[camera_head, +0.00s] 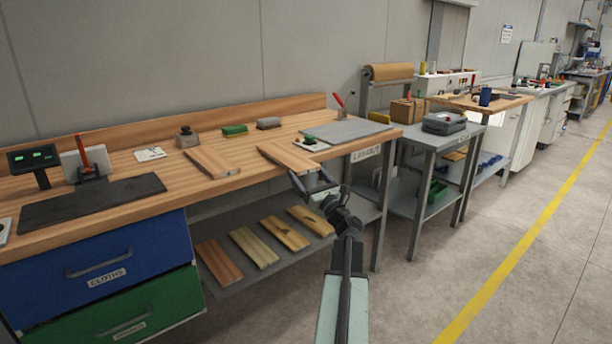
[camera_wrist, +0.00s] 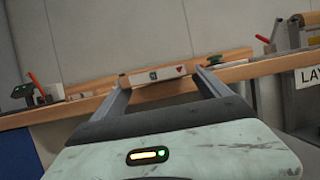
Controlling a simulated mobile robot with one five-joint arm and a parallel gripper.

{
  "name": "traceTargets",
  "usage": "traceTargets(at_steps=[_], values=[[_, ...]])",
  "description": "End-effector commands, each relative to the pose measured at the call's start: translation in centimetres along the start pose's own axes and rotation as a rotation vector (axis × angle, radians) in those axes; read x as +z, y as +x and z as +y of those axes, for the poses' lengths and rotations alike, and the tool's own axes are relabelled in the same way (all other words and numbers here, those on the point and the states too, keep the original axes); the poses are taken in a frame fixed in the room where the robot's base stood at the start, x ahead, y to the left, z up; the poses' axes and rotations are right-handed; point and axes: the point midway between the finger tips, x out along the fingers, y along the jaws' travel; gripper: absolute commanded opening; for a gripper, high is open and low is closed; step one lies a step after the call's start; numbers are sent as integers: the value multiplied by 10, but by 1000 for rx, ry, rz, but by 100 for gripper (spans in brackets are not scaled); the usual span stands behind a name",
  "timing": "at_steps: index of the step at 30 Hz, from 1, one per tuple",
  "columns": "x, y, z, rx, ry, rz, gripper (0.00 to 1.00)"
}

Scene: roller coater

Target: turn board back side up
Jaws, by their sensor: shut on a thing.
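A light wooden board (camera_head: 288,158) is at the front edge of the workbench (camera_head: 110,205), near its right end. My gripper (camera_head: 312,180) is at the board's near end and shut on it. In the wrist view the board's end face (camera_wrist: 153,76), with a small dark mark and a red triangle, shows between the two fingers (camera_wrist: 161,84). Whether the board rests on the bench or is slightly raised, I cannot tell. A second wooden board (camera_head: 212,162) lies on the bench to the left.
A grey mat (camera_head: 347,131) lies to the right, with a white sheet (camera_head: 311,145) beside it. A dark mat (camera_head: 92,202) lies on the left. Several boards (camera_head: 284,233) lie on the lower shelf. A grey side table (camera_head: 437,137) stands right of the bench.

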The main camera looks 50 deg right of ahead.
Motion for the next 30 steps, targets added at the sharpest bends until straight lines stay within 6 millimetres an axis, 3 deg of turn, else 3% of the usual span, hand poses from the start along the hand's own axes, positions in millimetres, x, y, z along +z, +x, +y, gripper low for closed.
traceTargets(at_steps=[8,9,10,20,30], values=[[-2,0,1,1,1,-1,31],[-2,0,1,1,1,-1,92],[-2,0,1,1,1,-1,100],[-3,-6,1,1,0,0,100],[-5,-66,3,0,1,-1,100]])
